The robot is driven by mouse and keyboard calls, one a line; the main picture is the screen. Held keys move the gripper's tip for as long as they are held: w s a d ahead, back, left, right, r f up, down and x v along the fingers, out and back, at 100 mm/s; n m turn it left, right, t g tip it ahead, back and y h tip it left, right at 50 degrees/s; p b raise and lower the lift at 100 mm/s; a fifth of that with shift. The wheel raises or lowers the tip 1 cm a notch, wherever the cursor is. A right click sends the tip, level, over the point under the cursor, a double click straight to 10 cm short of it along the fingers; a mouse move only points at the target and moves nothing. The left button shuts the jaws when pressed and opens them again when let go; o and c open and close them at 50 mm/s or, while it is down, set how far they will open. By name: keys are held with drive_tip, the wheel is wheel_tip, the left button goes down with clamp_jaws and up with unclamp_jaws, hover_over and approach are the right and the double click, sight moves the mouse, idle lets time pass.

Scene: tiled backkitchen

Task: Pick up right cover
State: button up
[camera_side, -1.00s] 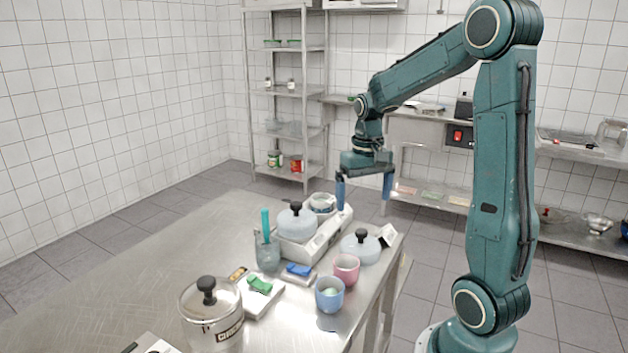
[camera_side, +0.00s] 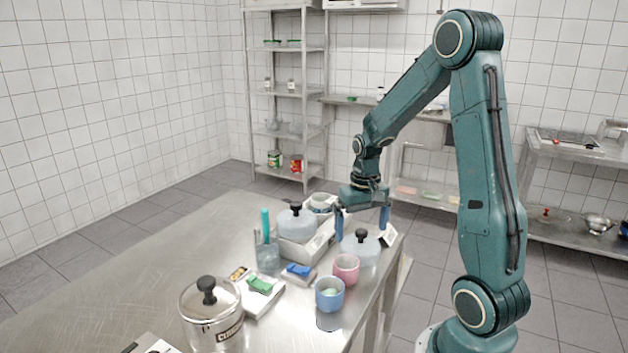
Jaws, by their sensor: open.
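The right cover (camera_side: 361,249) is a pale blue-grey lid with a black knob, near the right edge of the steel table (camera_side: 110,285). A similar left cover (camera_side: 296,224) with a black knob sits up and to its left, on a white unit. My gripper (camera_side: 362,232) is open with its blue fingers pointing down. The fingers appear on either side of the right cover's knob in the picture, at about its height. I cannot tell whether they touch the cover.
A pink cup (camera_side: 345,268) and a blue cup (camera_side: 329,294) stand in front of the right cover. The table's left part is clear.

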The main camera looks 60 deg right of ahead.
sight(361, 243)
drive_tip(key=shift+f, duration=0.15)
drive_tip(key=shift+f, duration=2.5)
drive_tip(key=c, duration=0.6)
